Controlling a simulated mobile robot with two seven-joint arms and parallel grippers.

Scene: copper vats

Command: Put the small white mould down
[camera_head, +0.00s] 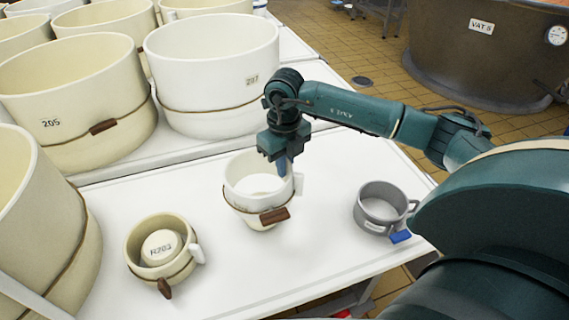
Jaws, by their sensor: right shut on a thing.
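The small white mould (247,205) is upright on or just above the white table (310,250), near its middle; I cannot tell whether its base touches. It has a brown wooden toggle on a cord at the front. My right gripper (284,166) points down and is shut on the mould's far right rim. The fingertips are partly hidden at the wall. My left gripper is not in view.
A small cream mould (137,248) with a disc marked R203 inside stands at left. A grey metal pot (384,203) with a blue tag stands at right near the table edge. Large moulds (215,80) fill the back left. A copper vat (470,50) stands behind.

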